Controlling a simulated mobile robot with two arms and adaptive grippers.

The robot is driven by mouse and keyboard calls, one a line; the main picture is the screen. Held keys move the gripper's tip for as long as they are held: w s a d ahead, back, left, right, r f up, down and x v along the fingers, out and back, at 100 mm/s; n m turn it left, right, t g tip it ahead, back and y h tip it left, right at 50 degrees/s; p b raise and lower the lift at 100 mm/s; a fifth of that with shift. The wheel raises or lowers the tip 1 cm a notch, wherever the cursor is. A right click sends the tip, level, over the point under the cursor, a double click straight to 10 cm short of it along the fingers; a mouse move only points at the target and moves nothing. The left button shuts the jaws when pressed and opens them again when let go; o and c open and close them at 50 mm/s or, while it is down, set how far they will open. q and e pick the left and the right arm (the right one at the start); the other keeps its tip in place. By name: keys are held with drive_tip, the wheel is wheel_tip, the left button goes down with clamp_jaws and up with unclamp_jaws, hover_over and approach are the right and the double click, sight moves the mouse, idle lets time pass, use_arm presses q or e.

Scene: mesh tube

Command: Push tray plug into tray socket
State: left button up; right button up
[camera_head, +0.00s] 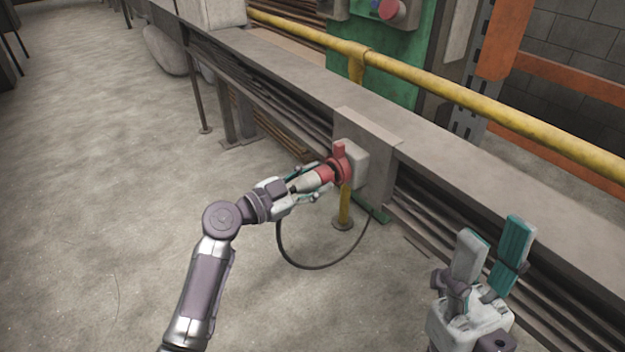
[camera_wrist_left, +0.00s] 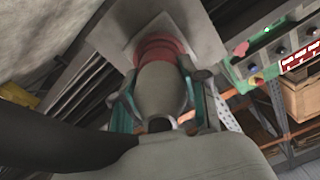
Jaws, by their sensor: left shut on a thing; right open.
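The tray socket (camera_head: 353,164) is a pale box with a red collar and a raised red lid, fixed to a grey plate on the side of the long metal tray. The tray plug (camera_head: 308,182) has a pale grey body and a red front end. My left gripper (camera_head: 306,184) is shut on the plug's grey body, and the plug's red end meets the socket's red collar. In the left wrist view the plug (camera_wrist_left: 162,88) sits between the teal fingers, with red at its front against the plate. How deep it sits is hidden. My right gripper (camera_head: 489,262) is open and empty at lower right.
A dark cable (camera_head: 300,266) hangs in a loop below the plug. A yellow rail (camera_head: 455,92) runs above the long grey tray (camera_head: 270,75). A yellow post (camera_head: 344,208) stands below the socket.

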idle(0.7)
use_arm(q)
drive_tip(key=shift+b, duration=0.6)
drive_tip(key=shift+b, duration=0.5)
idle(0.9)
drive_tip(key=shift+b, duration=0.3)
drive_tip(key=shift+w+d+b, duration=0.3)
drive_tip(key=shift+d, duration=0.2)
idle(0.4)
drive_tip(key=o, duration=1.2)
drive_tip(key=shift+c, duration=0.2)
